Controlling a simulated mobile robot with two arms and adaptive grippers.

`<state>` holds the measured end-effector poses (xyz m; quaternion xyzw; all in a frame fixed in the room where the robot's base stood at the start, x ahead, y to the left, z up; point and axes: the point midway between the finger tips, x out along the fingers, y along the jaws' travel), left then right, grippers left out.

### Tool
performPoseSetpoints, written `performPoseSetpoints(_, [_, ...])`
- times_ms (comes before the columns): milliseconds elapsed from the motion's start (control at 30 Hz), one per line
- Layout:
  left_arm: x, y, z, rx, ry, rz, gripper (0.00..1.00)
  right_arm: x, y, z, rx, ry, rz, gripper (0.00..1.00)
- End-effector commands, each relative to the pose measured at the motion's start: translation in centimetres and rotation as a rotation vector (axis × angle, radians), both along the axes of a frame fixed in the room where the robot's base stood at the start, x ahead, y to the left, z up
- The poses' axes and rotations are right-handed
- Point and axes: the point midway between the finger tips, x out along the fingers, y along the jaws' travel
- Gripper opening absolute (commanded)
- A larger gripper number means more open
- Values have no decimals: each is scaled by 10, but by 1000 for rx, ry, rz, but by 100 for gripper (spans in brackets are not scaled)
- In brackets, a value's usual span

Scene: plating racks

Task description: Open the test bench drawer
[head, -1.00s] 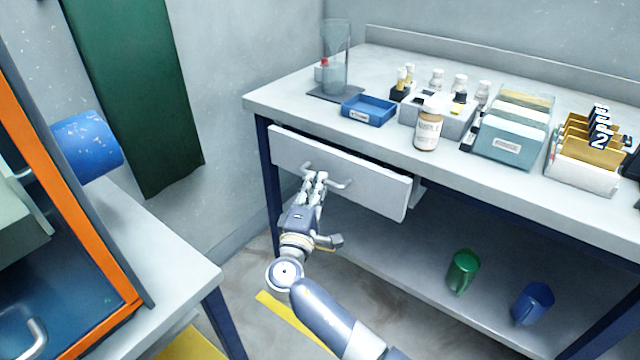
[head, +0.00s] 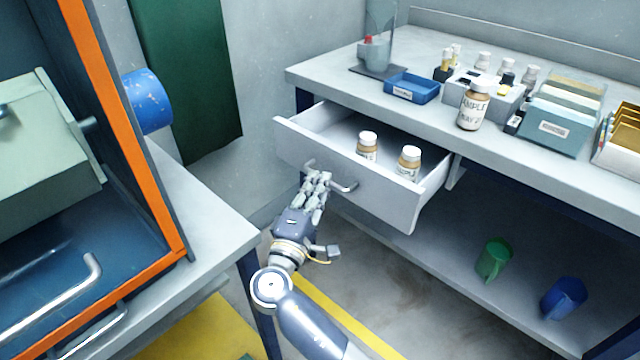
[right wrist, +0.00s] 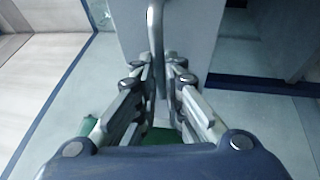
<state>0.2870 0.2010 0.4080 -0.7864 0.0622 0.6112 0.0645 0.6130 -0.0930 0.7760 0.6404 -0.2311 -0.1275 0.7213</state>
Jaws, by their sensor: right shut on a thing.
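The test bench drawer (head: 405,205) is pulled well out from under the bench top in the head view. Two brown-and-white sample bottles, one on the left (head: 367,147) and one on the right (head: 409,162), stand upright inside it. Its metal bar handle (head: 344,187) is on the front panel. My right gripper (head: 318,180) is shut on the handle near its left part. In the right wrist view the handle (right wrist: 156,45) runs between the fingers of my right gripper (right wrist: 161,75). My left gripper is not in view.
The bench top (head: 440,125) holds a blue tray (head: 411,87), a larger sample bottle (head: 473,105) and file boxes (head: 560,118). A green mug (head: 493,260) and a blue mug (head: 563,298) stand on the lower shelf. An orange-edged cabinet (head: 150,170) stands at left.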

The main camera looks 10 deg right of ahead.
Motion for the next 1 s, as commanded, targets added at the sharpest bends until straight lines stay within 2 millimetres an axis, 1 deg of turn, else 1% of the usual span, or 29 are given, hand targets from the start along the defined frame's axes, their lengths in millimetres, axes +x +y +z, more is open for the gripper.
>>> performPoseSetpoints(133, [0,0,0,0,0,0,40,0,0,-1,1,3,0,0])
performPoseSetpoints(167, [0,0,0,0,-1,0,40,0,0,-1,1,3,0,16])
performPoseSetpoints(200, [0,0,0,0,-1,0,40,0,0,-1,1,3,0,25])
performPoseSetpoints(233, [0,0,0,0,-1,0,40,0,0,-1,0,2,0,30])
performPoseSetpoints(533, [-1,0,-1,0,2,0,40,0,0,-1,0,1,0,30])
performPoseSetpoints(633, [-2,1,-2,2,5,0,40,-4,2,-2,1,2,1,30])
performPoseSetpoints(1000, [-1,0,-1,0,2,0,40,-53,29,-12,2,3,0,30])
